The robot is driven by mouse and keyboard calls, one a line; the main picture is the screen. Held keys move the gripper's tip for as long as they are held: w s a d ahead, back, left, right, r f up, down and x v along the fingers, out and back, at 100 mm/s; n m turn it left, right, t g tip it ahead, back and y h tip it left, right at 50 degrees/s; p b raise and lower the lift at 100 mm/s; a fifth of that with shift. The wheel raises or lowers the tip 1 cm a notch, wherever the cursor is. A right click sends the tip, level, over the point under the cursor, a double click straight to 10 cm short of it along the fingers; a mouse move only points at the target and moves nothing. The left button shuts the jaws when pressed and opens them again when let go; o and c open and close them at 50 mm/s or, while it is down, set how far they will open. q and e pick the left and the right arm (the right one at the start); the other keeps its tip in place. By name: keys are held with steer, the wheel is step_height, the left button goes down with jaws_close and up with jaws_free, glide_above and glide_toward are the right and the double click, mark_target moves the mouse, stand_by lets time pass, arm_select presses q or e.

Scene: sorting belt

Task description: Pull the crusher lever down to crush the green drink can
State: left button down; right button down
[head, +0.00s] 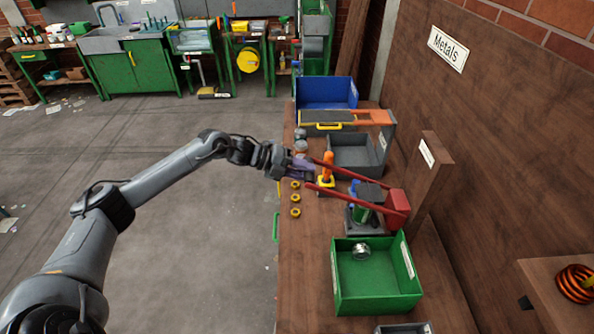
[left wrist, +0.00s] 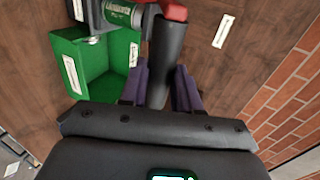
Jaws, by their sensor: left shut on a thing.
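The can crusher (head: 397,207) stands on the wooden bench, with a red block and two red lever arms (head: 345,193) reaching left, roughly level. The green drink can (head: 361,213) sits in the crusher; it also shows, with lettering, in the left wrist view (left wrist: 117,13). My left gripper (head: 303,169) is at the free end of the lever. In the left wrist view its purple fingers (left wrist: 160,88) are shut on the dark lever handle (left wrist: 168,50), one on each side. My right gripper is not in view.
A green crate (head: 343,303) with a silver can (head: 361,252) stands in front of the crusher. A grey bin (head: 373,165) and a blue bin (head: 310,112) are behind it. An orange-handled tool (head: 327,165) and small yellow rings (head: 295,198) are near the lever. A wooden wall bounds the right.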

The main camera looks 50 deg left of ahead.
arm_select(q)
steer(key=shift+r, duration=0.1)
steer(key=c, duration=0.8)
jaws_free()
steer(key=shift+a, duration=0.1)
steer(key=p+v, duration=0.1)
steer(key=v, duration=0.9)
steer(key=shift+s, duration=0.25)
steer(key=shift+a+r, duration=0.15)
